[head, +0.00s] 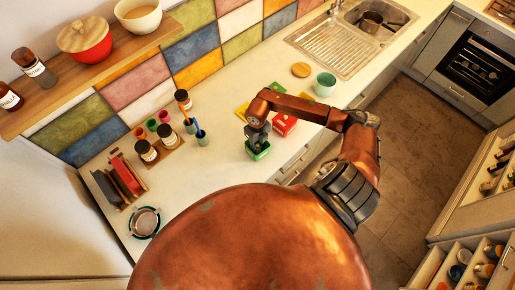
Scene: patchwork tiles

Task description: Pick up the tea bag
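My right arm reaches from the right over the counter, and its gripper (257,142) points down at a small green box (259,154). The fingertips are at or just above the box, and I cannot tell whether they are open or shut. A red box (284,124) and a yellow packet (242,113) lie beside the arm, partly hidden by it. I cannot make out a tea bag; it may be inside a box or hidden by the gripper. My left gripper is not in view.
A mint mug (325,84) and a round wooden lid (301,70) stand near the sink (335,45). Jars on a board (160,151), a dark rack (118,184) and a strainer (145,222) occupy the left counter. Free counter lies left of the green box.

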